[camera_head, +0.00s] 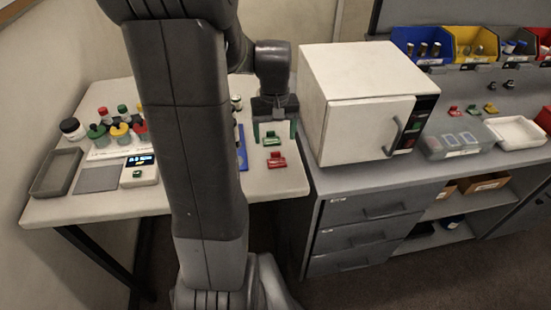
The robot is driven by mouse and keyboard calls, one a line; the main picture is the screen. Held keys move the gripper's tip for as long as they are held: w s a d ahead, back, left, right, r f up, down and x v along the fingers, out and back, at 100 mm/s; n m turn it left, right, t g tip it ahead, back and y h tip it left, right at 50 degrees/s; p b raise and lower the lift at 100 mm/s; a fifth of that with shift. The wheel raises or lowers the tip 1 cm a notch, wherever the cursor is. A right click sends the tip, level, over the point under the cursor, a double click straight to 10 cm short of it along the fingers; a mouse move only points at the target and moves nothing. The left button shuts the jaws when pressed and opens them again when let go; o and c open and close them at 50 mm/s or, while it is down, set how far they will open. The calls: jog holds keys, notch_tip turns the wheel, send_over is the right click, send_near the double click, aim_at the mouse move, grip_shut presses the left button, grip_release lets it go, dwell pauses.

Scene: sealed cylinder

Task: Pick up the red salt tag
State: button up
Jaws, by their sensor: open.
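A red tag (276,161) lies on the white table (262,187) near its right edge. A green tag (272,141) lies just behind it. My gripper (275,133) points down with its two green-edged fingers apart and nothing seen between them but table and the green tag's area. It is behind the red tag in the picture, nearer the green one. Another small red tag (454,110) lies on the grey bench at the right. Any writing on the tags is too small to read. My arm hides the middle of the white table.
A white oven-like box (350,120) stands close to the right of my gripper. A blue strip (242,148) lies left of the tags. Several bottles (72,128), a grey tray (56,172) and a scale (140,171) stand at the left.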

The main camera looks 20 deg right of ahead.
aim_at(276, 160)
notch_tip(276, 160, down, 2)
jog(key=shift+f, duration=0.2)
jog(key=f, duration=0.4)
jog(key=shift+s+d+f+p, duration=0.15)
jog(key=shift+s+f+p, duration=0.05)
jog(key=shift+s+p, duration=0.2)
jog(key=shift+w+f, duration=0.1)
jog(key=shift+f, duration=0.55)
jog(key=shift+c, duration=0.4)
jog(key=c, duration=1)
